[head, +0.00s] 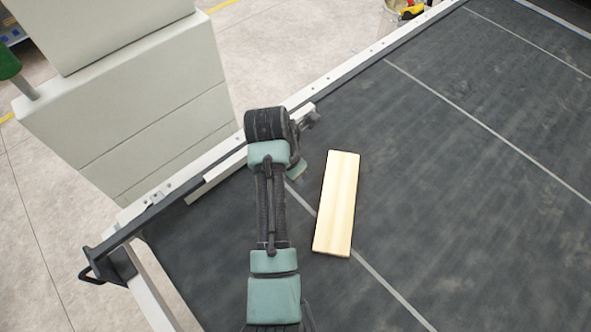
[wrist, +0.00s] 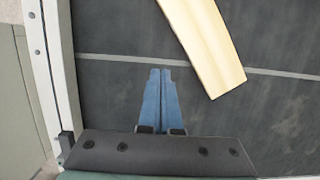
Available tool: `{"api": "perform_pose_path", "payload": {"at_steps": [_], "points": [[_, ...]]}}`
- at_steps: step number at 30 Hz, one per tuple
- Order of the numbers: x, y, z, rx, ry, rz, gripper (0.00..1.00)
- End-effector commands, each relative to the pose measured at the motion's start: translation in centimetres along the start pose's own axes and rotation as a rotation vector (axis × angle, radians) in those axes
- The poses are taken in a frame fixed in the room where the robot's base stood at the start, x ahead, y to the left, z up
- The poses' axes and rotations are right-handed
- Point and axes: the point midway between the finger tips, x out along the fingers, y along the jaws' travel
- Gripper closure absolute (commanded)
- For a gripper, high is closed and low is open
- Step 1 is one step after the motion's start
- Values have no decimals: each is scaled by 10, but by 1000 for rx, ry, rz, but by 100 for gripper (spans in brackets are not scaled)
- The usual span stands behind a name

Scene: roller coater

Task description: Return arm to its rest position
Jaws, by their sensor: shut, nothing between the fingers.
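My arm reaches out over the dark belt in the head view, with my gripper (head: 299,172) at its far end, partly hidden by the wrist. In the wrist view my gripper (wrist: 160,72) has its two blue fingers together with nothing between them. A pale wooden board (head: 337,204) lies flat on the belt just right of my gripper, apart from it. The board also shows in the wrist view (wrist: 207,45), to the upper right of the fingertips.
The dark belt (head: 470,170) is clear to the right of the board. A metal side rail (head: 345,72) runs along its edge. A pale machine housing (head: 150,130) stands beyond the rail at the left. A black handle (head: 97,275) sits at the lower left.

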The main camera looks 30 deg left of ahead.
Motion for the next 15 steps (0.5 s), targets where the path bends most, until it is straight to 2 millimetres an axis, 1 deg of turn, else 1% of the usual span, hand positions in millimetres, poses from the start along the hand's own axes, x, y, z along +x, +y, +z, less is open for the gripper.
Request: {"api": "perform_pose_path", "payload": {"at_steps": [3,11,14,15], "points": [[-5,0,0,0,0,1,100],[-6,0,0,0,0,0,100],[-15,6,14,77,-38,48,100],[-22,10,25,141,-66,88,100]]}}
